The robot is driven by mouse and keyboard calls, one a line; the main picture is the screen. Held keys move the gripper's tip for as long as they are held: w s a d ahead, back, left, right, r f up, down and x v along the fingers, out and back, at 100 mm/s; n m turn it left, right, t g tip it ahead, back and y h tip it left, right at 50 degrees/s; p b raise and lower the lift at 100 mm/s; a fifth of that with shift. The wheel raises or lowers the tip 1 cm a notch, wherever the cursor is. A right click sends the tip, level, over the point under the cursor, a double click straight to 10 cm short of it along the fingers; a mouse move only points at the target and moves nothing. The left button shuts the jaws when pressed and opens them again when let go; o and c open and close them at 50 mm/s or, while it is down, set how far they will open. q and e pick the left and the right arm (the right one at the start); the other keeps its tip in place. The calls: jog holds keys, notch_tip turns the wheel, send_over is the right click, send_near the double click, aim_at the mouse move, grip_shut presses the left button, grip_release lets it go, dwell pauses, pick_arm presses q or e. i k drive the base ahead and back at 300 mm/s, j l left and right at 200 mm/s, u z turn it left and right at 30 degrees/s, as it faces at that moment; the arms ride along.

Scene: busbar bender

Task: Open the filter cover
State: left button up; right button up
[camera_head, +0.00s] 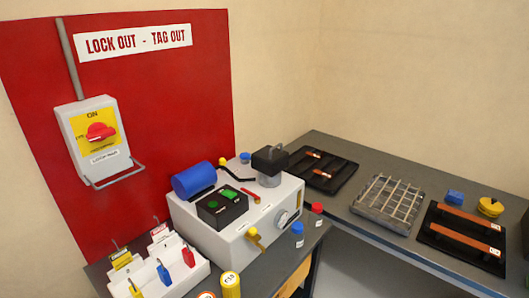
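A light grey machine box (243,245) stands on the dark bench below the red board. On its top right is a clear, short jar (269,180) with a black block-shaped head (270,159) seated over it. This looks like the filter, but I cannot tell for certain which part is the filter cover. A black hose runs from near the blue motor (194,180) towards the head. Neither of my grippers is in view.
A black box with green buttons (222,206) and a yellow lever (254,238) are on the machine. Blue-capped (297,234) and red-capped (317,214) bottles stand right of it. A lock rack (190,283) is front left. A metal grid (388,203) and black trays (323,170) occupy the right bench.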

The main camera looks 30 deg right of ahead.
aim_at(269, 160)
jog(key=l+z, duration=0.3)
jog(key=l, duration=0.45)
jog(key=i+l+z, duration=0.1)
jog(key=l+z, duration=0.2)
jog(key=l, duration=0.45)
